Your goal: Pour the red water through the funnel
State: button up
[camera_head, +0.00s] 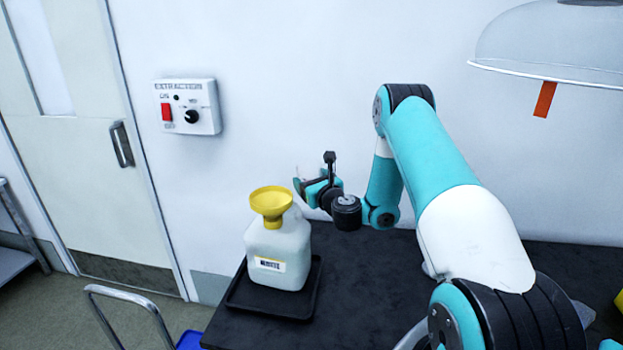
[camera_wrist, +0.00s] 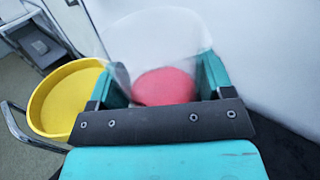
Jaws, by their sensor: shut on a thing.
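My gripper (camera_head: 310,186) is shut on a clear beaker (camera_wrist: 150,35), with a teal finger on each side of it in the wrist view (camera_wrist: 162,75). Red water (camera_wrist: 165,88) lies inside the beaker. In the head view the beaker is hardly visible. A yellow funnel (camera_head: 271,203) sits upright in the neck of a white jug (camera_head: 278,250) with a label on its front. My gripper is up and to the right of the funnel, apart from it. The funnel's wide mouth (camera_wrist: 65,98) is left of the beaker in the wrist view.
The jug stands in a black tray (camera_head: 258,307) on a dark bench (camera_head: 370,290). An extraction switch box (camera_head: 188,106) is on the wall behind. A clear hood (camera_head: 555,45) hangs at upper right. A metal rail (camera_head: 105,295) stands at left.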

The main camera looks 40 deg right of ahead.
aim_at(308, 179)
jog(key=shift+w+a+r+n+p, duration=0.1)
jog(key=shift+a+r+n+p, duration=0.15)
jog(key=shift+r+n+p, duration=0.4)
jog(key=shift+w+a+r+n, duration=0.15)
jog(key=shift+a+r+n, duration=0.2)
jog(key=shift+n, duration=0.3)
jog(key=shift+a+f, duration=0.15)
jog(key=shift+f, duration=0.05)
jog(key=shift+r, duration=0.1)
jog(key=shift+a+r+n+p, duration=0.1)
jog(key=shift+n+p, duration=0.25)
jog(key=shift+n, duration=0.05)
jog(key=shift+w+a+n, duration=0.1)
jog(key=shift+a+n, duration=0.15)
jog(key=shift+n, duration=0.05)
jog(key=shift+r+p, duration=0.1)
jog(key=shift+p, duration=0.2)
